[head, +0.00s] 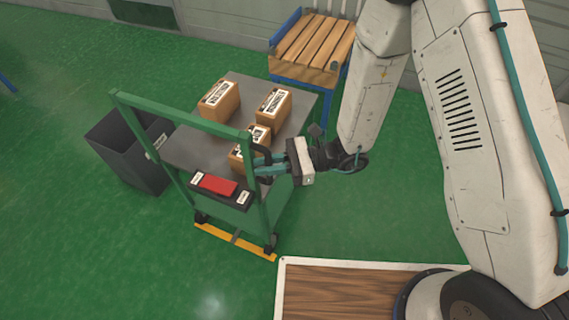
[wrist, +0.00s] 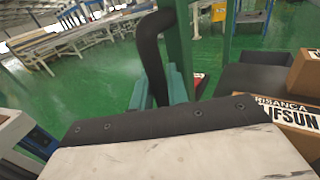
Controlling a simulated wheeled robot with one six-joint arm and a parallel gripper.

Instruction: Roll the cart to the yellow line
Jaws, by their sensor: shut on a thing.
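The cart (head: 185,150) has a green frame, a grey deck and several labelled cardboard boxes (head: 219,99) on it. The yellow line (head: 213,233) lies on the floor along the cart's near end, and the near wheels (head: 270,243) stand at or just behind it; exact contact is hard to tell. My gripper (head: 264,164) is at the right post of the cart's push frame. In the wrist view, its teal fingers (wrist: 160,90) close around a black curved handle (wrist: 150,50) beside the green post (wrist: 179,40).
A dark grey bin (head: 125,155) stands close to the cart's left side. A wooden-slatted bench (head: 313,45) with a blue frame is behind it. A red item (head: 217,185) sits in the cart's near tray. A white-edged wooden platform (head: 340,292) lies at front right. Green floor at left is clear.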

